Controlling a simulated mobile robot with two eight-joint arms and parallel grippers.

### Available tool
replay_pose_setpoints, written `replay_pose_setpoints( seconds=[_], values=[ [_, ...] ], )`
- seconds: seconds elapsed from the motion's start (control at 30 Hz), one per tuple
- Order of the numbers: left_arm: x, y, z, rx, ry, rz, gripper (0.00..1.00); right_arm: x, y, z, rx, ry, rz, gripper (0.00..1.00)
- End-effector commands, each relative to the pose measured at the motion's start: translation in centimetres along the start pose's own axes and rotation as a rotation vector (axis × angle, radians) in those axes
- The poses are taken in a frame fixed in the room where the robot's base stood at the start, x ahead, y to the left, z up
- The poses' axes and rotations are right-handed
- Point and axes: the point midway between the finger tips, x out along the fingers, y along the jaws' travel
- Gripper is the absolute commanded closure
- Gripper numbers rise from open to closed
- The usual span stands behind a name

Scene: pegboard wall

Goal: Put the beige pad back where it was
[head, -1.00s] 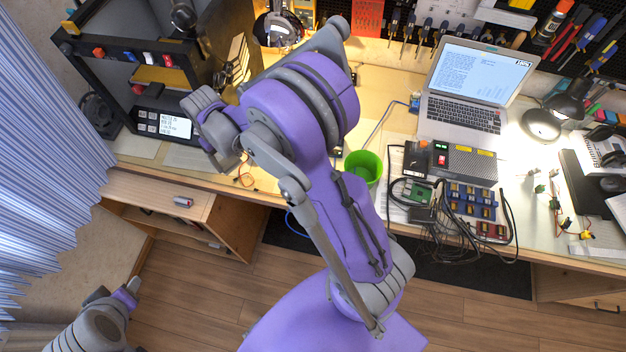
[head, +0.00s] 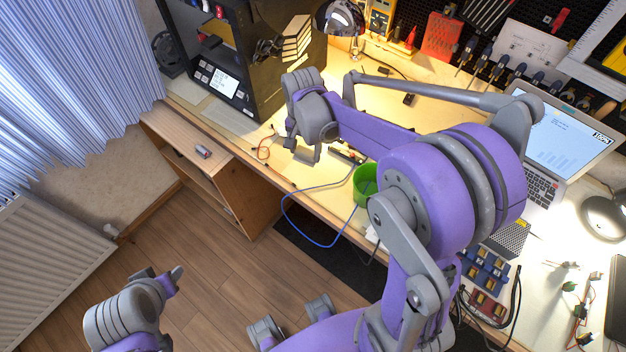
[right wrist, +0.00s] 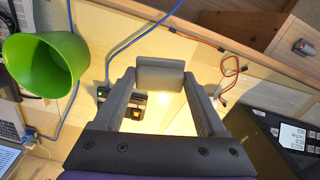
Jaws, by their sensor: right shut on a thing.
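My right gripper (head: 304,150) hangs over the front part of the desk, left of the green cup. In the right wrist view, my right gripper (right wrist: 161,75) is shut on a small flat block, which I take to be the beige pad (right wrist: 160,63). It looks grey-beige and sits across the fingertips, clear of the cup. In the head view the pad is hard to tell from the fingers. My left gripper (head: 172,278) is low at the left, over the floor; its jaw opening is unclear.
The green cup (head: 365,186) stands near the desk's front edge, with a blue cable (head: 290,210) looping off it. A black-framed machine (head: 245,98) is at the back left, and a laptop (head: 565,150) at the right. An orange wire (right wrist: 228,67) and small dark electronics (right wrist: 125,103) lie near the right gripper.

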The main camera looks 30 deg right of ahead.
Motion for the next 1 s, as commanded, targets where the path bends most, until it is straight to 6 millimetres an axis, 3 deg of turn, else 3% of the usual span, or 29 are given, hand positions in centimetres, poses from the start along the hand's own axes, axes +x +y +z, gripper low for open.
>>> replay_pose_setpoints(
  seconds=[0.1,0.23,0.43,0.8,1.0],
  values=[
    [0.9,0.0,0.9,0.0,-0.008,0.0,0.5,-0.3,1.2,-0.2,0.159,0.003,-0.002,0.78],
    [1.2,0.0,1.1,0.0,-0.01,0.0,0.5,0.4,1.4,-0.4,0.229,0.005,-0.004,0.78],
    [1.4,0.0,1.3,0.0,-0.011,0.0,0.5,4.0,1.4,-0.4,0.233,0.006,-0.006,0.78],
    [1.7,0.0,1.6,0.0,-0.014,0.0,0.5,8.4,1.4,-0.5,0.231,0.006,-0.006,0.78],
    [1.7,0.0,1.7,0.0,-0.014,0.0,0.5,9.2,1.4,-0.4,0.231,0.006,-0.006,0.78]
  ],
)
